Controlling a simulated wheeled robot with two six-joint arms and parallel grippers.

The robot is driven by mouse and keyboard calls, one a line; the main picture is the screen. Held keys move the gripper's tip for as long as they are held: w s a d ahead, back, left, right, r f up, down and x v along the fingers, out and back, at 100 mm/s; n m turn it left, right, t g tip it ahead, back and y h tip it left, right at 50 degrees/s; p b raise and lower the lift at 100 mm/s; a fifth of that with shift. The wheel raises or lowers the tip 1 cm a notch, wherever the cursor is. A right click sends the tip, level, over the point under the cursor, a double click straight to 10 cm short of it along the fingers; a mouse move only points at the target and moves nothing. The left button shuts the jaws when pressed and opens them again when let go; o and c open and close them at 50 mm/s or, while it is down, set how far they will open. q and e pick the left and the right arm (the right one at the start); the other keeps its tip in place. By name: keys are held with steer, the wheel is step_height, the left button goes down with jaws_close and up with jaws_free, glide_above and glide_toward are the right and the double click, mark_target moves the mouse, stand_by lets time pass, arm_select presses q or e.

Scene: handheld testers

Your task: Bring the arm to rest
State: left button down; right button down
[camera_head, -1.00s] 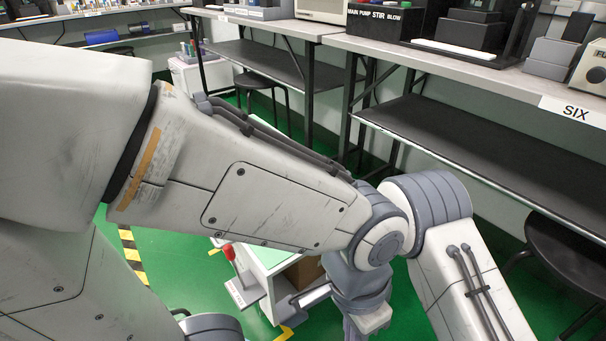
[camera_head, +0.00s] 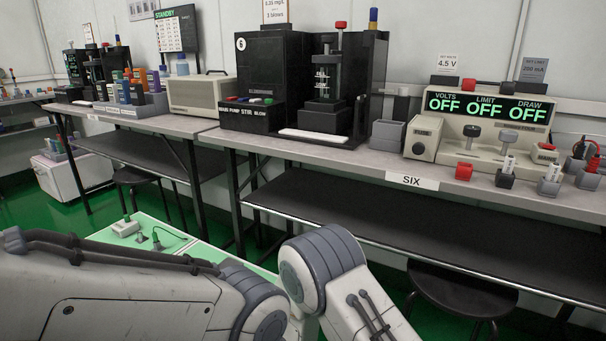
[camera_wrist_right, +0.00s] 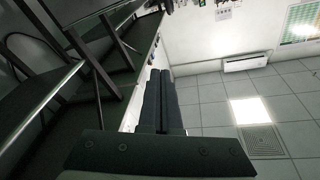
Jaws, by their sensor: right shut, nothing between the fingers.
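My right gripper (camera_wrist_right: 160,75) shows in the right wrist view. Its two dark fingers lie side by side with nothing between them, so it is shut and empty. It points at a pale wall and is clear of contact as far as I can see. In the head view a bent arm of mine fills the lower left and bottom middle. No gripper shows there, and my left gripper is out of view.
A long grey bench labelled SIX (camera_head: 412,181) crosses the head view, bearing a black pump unit (camera_head: 262,70) and a supply reading OFF (camera_head: 488,107). A dark lower shelf (camera_head: 350,212) and stool (camera_head: 462,290) are below. Bench legs (camera_wrist_right: 92,62) stand left in the wrist view.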

steer(key=s+d+r+g+h+p, duration=0.4)
steer(key=s+d+r+h+p, duration=0.1)
steer(key=d+r+h, duration=0.45)
steer(key=s+d+r+n+g+h+p, duration=0.1)
steer(key=s+d+r+g+h+p, duration=0.2)
steer(key=s+d, duration=0.7)
steer(key=s+d+r+g+h+p, duration=0.15)
steer(key=s+d+r+g, duration=0.45)
steer(key=s, duration=0.8)
step_height(320, 180, up, 36)
steer(key=t+h+p, duration=0.1)
steer(key=p, duration=3.6)
steer(key=shift+d+f+p, duration=0.25)
steer(key=shift+d+p, duration=0.1)
steer(key=shift+d, duration=0.05)
